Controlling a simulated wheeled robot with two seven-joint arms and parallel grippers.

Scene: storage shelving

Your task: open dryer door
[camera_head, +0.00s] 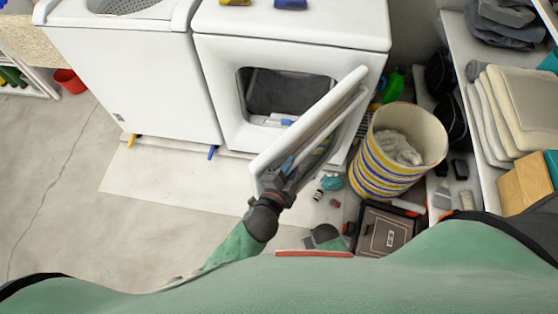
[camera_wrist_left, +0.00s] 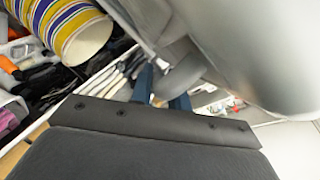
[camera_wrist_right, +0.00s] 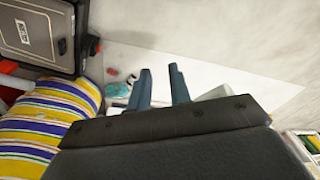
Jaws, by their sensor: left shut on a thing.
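The white dryer (camera_head: 290,30) stands in the middle of the head view. Its door (camera_head: 310,120) stands wide open, swung out from the right side, and the dark drum opening (camera_head: 285,92) shows. My left gripper (camera_head: 272,182) is at the near, free edge of the door and is shut on it. In the left wrist view its two blue fingers (camera_wrist_left: 162,90) have a grey rounded part of the door (camera_wrist_left: 180,76) between them. My right gripper (camera_wrist_right: 158,88) shows in its wrist view with its fingers apart and nothing between them.
A white washer (camera_head: 135,70) stands left of the dryer. A striped basket (camera_head: 375,170) with cloth in it stands right of the door. A dark box (camera_head: 385,230) and small items lie on the floor near it. Shelves (camera_head: 470,80) line the right.

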